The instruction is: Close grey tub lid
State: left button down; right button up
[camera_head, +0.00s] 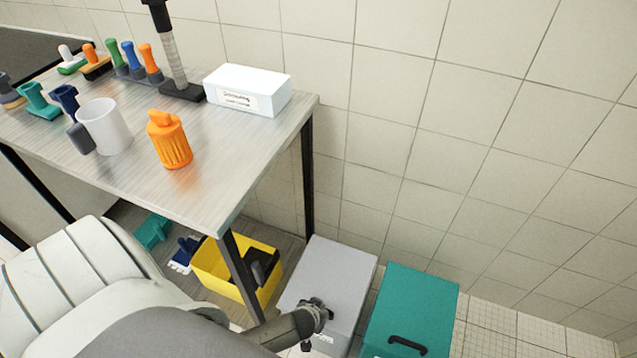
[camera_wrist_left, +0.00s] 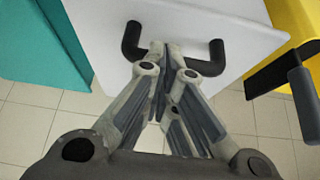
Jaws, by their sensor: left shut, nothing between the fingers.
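The grey tub stands on the floor beside the table, and its light grey lid (camera_head: 335,265) lies over the top, looking about level. I cannot tell whether a small gap remains under the lid. In the left wrist view the pale lid (camera_wrist_left: 190,18) carries a black U-shaped handle (camera_wrist_left: 216,55). My left gripper (camera_head: 318,308) is at the lid's front edge. In the left wrist view its fingers (camera_wrist_left: 166,50) are shut and empty, overlapping the middle of the handle; contact is unclear. The gripper hides part of the handle. My right gripper is out of view.
A teal tub (camera_head: 412,308) with a black handle (camera_head: 408,345) stands close on the right. A yellow crate (camera_head: 218,284) with dark items is on the left, behind a table leg (camera_head: 243,278). The table (camera_head: 225,165) holds brushes, an orange container and a white box. A tiled wall is behind.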

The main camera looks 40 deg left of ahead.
pick_arm(q)
jog(key=s+d+r, duration=0.2)
jog(key=s, duration=0.7)
jog(key=s+f+m+g, duration=0.2)
jog(key=s+f, duration=0.4)
jog(key=s, duration=0.4)
jog(key=s+f+m+g+h, duration=0.1)
jog(key=s+f+m+g, duration=0.1)
jog(key=s+f, duration=0.4)
jog(key=s+m, duration=0.1)
jog(key=s, duration=0.3)
jog(key=shift+s+f+g, duration=0.25)
jog(key=shift+f+g, duration=0.05)
jog(key=shift+g, duration=0.1)
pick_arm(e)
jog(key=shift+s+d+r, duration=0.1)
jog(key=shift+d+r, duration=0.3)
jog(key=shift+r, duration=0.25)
pick_arm(q)
jog(key=shift+d, duration=0.1)
